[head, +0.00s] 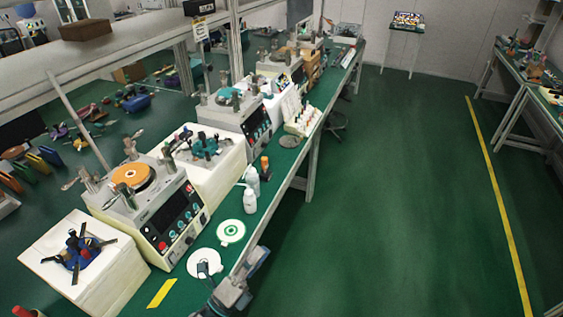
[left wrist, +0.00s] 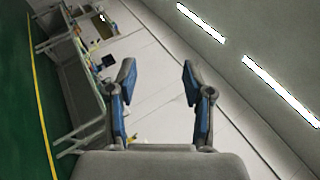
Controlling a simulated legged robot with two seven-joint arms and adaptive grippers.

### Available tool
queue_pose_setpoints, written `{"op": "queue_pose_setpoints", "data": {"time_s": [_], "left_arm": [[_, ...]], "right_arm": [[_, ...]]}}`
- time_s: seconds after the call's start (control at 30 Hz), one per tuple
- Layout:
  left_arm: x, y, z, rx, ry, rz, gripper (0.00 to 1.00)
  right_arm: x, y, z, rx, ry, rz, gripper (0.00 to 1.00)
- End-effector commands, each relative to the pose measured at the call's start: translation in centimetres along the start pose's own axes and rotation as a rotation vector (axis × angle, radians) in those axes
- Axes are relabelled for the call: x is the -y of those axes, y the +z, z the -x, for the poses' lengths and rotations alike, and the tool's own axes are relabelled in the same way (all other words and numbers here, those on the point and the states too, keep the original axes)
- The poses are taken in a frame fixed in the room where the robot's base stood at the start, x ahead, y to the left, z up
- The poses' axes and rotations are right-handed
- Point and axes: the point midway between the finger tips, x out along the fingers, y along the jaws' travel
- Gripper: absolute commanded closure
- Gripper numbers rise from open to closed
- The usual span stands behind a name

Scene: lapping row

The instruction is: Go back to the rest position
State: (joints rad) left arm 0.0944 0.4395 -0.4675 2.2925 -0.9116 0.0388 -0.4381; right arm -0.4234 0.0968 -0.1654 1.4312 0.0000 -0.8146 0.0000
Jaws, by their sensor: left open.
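My left gripper (head: 236,277) shows at the bottom of the head view, by the front edge of the green bench. In the left wrist view its two blue-padded fingers (left wrist: 158,82) stand apart, open, with nothing between them. They point toward a pale wall and ceiling lights. My right gripper is in neither view.
The green bench runs away at left with lapping machines (head: 145,205), white bottles (head: 250,200) and round white discs (head: 231,232) near its edge. The green floor (head: 390,190) to the right is clear. A side bench (head: 520,85) stands beyond a yellow line (head: 497,195).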

Motion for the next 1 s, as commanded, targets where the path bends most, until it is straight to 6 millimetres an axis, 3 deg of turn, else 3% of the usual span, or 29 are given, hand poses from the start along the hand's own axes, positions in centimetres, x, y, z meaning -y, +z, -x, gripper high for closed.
{"op": "queue_pose_setpoints", "data": {"time_s": [0.03, 0.13, 0.2, 0.27, 0.4, 0.6, 0.83, 1.0], "left_arm": [[-1.8, 2.5, 1.6, 0.169, 0.071, 0.153, 0.49], [-6.7, 6.7, 6.8, 0.522, 0.237, 0.464, 0.49], [-10.2, 7.7, 11.4, 0.744, 0.356, 0.654, 0.49], [-12.9, 7.4, 15.7, 0.920, 0.458, 0.800, 0.49], [-16.9, 4.1, 24.7, 1.258, 0.679, 1.063, 0.49], [-18.1, -1.9, 33.4, 1.578, 0.926, 1.280, 0.49], [-16.4, -8.5, 40.1, 1.848, 1.173, 1.431, 0.49], [-22.2, -9.5, 42.4, 1.859, 1.199, 1.420, 0.49]], "right_arm": [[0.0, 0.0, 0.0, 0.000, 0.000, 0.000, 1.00], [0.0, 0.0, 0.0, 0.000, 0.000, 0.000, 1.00], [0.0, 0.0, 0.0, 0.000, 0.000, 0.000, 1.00], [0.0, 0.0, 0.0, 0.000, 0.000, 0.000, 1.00], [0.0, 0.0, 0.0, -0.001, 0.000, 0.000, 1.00], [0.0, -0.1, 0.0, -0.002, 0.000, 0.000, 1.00], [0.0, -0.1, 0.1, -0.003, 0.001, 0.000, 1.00], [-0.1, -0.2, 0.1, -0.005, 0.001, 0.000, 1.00]]}}
